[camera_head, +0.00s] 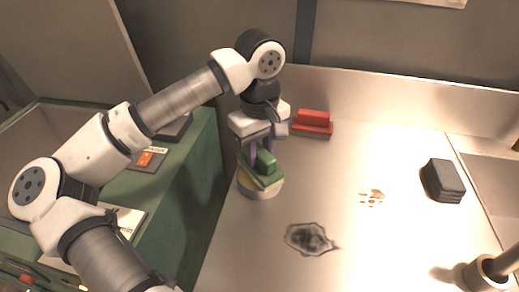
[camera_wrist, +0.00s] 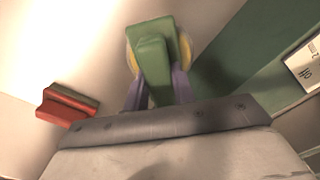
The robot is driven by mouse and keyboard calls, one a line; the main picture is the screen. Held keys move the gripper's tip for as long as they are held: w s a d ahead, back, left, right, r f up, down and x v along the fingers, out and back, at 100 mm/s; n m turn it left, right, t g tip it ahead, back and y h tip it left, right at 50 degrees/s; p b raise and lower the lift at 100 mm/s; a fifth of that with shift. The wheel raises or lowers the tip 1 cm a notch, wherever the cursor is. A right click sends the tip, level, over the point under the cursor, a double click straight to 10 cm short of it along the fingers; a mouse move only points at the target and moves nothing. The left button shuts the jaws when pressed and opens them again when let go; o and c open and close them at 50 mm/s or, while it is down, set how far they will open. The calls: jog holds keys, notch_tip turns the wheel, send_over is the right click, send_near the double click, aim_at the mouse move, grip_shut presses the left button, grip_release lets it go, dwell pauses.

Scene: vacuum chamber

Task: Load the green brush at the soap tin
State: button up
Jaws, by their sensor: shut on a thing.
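The green brush (camera_head: 266,162) is held in my gripper (camera_head: 262,150), which points down with its two purple-grey fingers on the brush's grip. In the wrist view the green brush (camera_wrist: 152,62) shows between the fingers. The round soap tin (camera_head: 262,190), pale-sided, is directly under the brush on the metal surface. A yellow layer shows between brush and tin, and yellow edges also show on both sides of the brush in the wrist view. The brush looks to be on or very close to the tin's top; contact cannot be told for certain.
A red brush (camera_head: 312,124) sits behind and right of the tin. A dark smudge (camera_head: 310,238) and orange flecks (camera_head: 372,198) mark the bright surface. A dark stacked block (camera_head: 443,181) is at right. A green bench (camera_head: 185,190) borders the left.

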aim_at(259, 149)
jog(key=shift+f, duration=0.1)
jog(key=shift+r+p, duration=1.9)
jog(key=shift+r, duration=1.7)
jog(key=shift+f, duration=0.2)
